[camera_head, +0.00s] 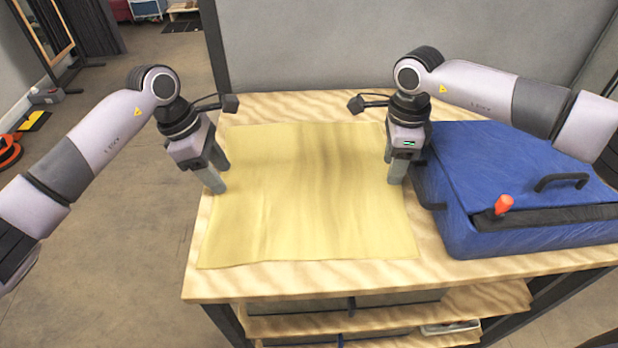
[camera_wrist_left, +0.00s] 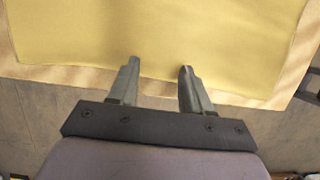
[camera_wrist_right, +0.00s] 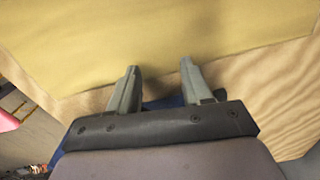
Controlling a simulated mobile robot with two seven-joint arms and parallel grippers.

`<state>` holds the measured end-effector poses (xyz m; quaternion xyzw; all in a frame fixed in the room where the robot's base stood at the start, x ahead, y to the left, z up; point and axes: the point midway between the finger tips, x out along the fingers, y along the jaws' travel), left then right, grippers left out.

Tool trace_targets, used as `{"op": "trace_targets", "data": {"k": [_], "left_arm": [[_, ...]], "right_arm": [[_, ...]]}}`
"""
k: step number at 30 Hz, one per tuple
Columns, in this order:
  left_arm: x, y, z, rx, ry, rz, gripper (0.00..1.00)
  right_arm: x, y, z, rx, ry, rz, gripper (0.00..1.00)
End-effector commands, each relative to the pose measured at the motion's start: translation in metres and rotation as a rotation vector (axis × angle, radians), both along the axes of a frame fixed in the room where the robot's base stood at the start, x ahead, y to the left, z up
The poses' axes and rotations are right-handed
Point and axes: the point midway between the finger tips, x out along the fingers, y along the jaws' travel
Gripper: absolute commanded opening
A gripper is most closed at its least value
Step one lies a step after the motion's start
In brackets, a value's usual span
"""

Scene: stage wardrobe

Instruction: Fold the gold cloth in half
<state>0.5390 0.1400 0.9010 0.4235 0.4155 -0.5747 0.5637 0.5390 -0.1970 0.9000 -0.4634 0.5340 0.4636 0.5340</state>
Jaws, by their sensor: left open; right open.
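The gold cloth (camera_head: 310,215) lies spread out flat on the wooden table, with slight wrinkles and a darker crease band near its upper middle. My left gripper (camera_head: 220,178) is open above the cloth's left edge. In the left wrist view its fingertips (camera_wrist_left: 158,65) reach the edge of the cloth (camera_wrist_left: 160,35). My right gripper (camera_head: 398,176) is open above the cloth's right edge. In the right wrist view its fingertips (camera_wrist_right: 159,70) are at the cloth's edge (camera_wrist_right: 150,40). Both grippers are empty; I cannot tell whether the fingertips touch the cloth.
A blue case (camera_head: 520,160) with a black handle and an orange-red item (camera_head: 503,205) stands on the table's right side, close to my right gripper. The wooden tabletop (camera_head: 300,278) has a bare strip along its front. Shelves (camera_head: 380,322) are below. Open floor lies left.

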Motion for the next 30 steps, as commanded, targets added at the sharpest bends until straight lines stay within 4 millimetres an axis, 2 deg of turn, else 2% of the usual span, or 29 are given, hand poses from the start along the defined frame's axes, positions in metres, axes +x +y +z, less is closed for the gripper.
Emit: {"op": "trace_targets", "data": {"k": [4,21,23,30], "left_arm": [[-0.0002,0.0000,-0.0062,0.001,0.000,0.000,0.49],[-0.0003,0.0001,-0.0085,0.001,0.001,0.000,0.49],[-0.0004,0.0001,-0.0086,0.001,0.001,0.000,0.42],[-0.0005,0.0002,-0.0089,0.002,0.002,-0.001,0.03]], "right_arm": [[-0.0002,0.0001,-0.0063,0.000,0.000,0.001,0.49],[-0.0003,0.0003,-0.0096,0.000,0.000,0.001,0.49],[-0.0002,0.0003,-0.0097,0.000,0.000,0.001,0.42],[-0.0004,0.0002,-0.0103,-0.001,0.001,0.001,0.03]]}}
